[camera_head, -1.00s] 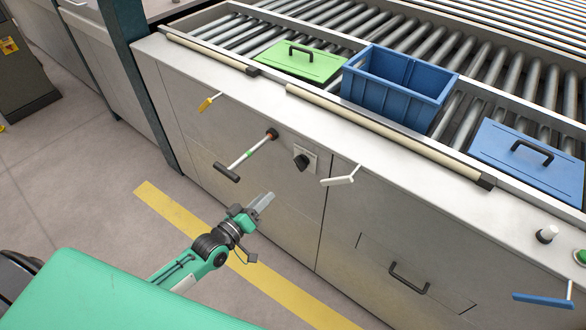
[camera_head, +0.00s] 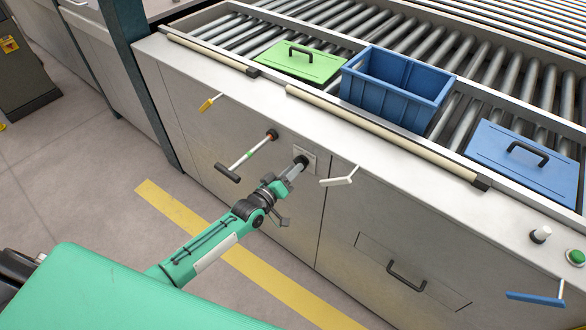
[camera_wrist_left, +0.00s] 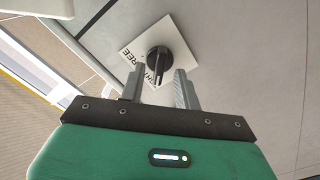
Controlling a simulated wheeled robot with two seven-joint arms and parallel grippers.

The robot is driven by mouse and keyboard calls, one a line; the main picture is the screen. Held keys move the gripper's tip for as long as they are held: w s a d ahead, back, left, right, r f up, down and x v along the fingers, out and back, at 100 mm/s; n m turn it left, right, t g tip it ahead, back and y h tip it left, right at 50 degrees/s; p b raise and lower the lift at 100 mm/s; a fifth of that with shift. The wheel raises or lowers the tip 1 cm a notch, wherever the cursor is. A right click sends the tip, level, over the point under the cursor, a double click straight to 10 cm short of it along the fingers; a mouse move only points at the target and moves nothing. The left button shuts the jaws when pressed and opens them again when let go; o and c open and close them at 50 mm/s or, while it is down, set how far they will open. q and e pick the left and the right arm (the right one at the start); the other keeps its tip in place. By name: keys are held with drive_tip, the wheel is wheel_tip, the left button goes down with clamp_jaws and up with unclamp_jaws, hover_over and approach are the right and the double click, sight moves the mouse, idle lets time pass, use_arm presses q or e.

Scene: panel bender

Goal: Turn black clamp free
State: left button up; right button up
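The black clamp (camera_head: 301,160) is a dark knob on a small light plate on the front panel of the machine. In the left wrist view the black clamp (camera_wrist_left: 158,62) shows a raised grip bar, and its plate (camera_wrist_left: 133,45) carries lettering that reads in part "FREE". My left gripper (camera_head: 296,168) points at the clamp from the lower left. In the left wrist view its fingers (camera_wrist_left: 160,87) are apart, with the lower end of the grip bar between or just in front of their tips. Whether they touch it I cannot tell. My right gripper is not in view.
A T-shaped handle with a white and green rod (camera_head: 247,155) juts out left of the clamp. A white lever (camera_head: 340,180) sticks out close on the right. A yellow lever (camera_head: 208,103) is at upper left. A drawer handle (camera_head: 406,277) is lower right. Floor in front is clear.

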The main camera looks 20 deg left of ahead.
use_arm(q)
drive_tip(key=shift+w+d, duration=0.15)
drive_tip(key=shift+w, duration=0.2)
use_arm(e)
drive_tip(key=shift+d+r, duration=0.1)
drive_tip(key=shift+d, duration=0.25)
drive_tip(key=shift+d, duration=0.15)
use_arm(q)
clamp_jaws()
